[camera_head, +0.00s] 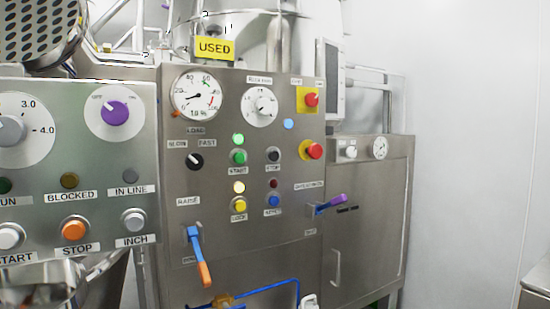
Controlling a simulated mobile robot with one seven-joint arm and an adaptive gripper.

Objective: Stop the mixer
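The middle steel panel (218,110) carries a load dial (196,96). Below and right of the dial, a green button (238,157) is labelled START, with a lit green lamp (238,139) above it. To its right is a black button (273,156), whose label appears to read STOP. A red mushroom button (311,100) sits on a yellow plate at the upper right, with another red button (314,151) below it. The nearer left panel (100,165) has an orange button (75,229) labelled STOP. My gripper is not in view.
The left panel juts out nearer the camera. A yellow USED sign (215,48) hangs above. A steel cabinet (368,225) stands right, beside bare wall.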

